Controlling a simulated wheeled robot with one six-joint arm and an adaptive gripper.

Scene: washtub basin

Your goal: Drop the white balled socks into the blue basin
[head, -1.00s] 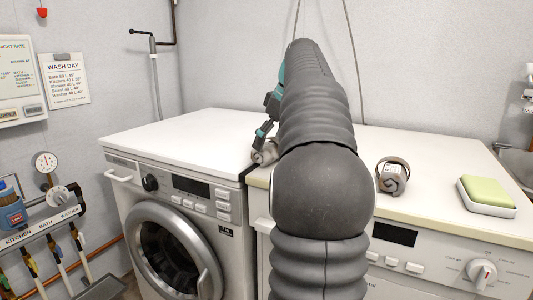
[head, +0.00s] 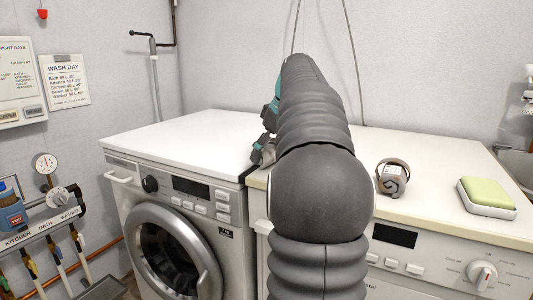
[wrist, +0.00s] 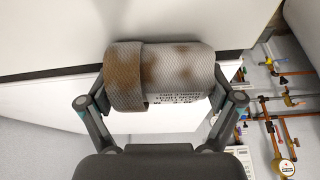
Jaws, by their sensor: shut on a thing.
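My gripper (wrist: 160,84) is shut on a rolled cloth bundle (wrist: 180,68), pinched at its two ends. The bundle is pale grey-white and ribbed, with brown stains, a brownish folded band on the left and small dark print. It looks like balled socks, though not clean white. In the head view, my gripper (head: 264,146) is at the left of my arm, over the seam between the two machines; the bundle is mostly hidden there. No blue basin shows in either view.
A brownish roll with a white label (head: 390,179) and a green-topped pale box (head: 487,196) sit on the right machine's top (head: 440,165). The left washing machine's top (head: 185,137) is clear. A sink edge (head: 515,158) shows far right.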

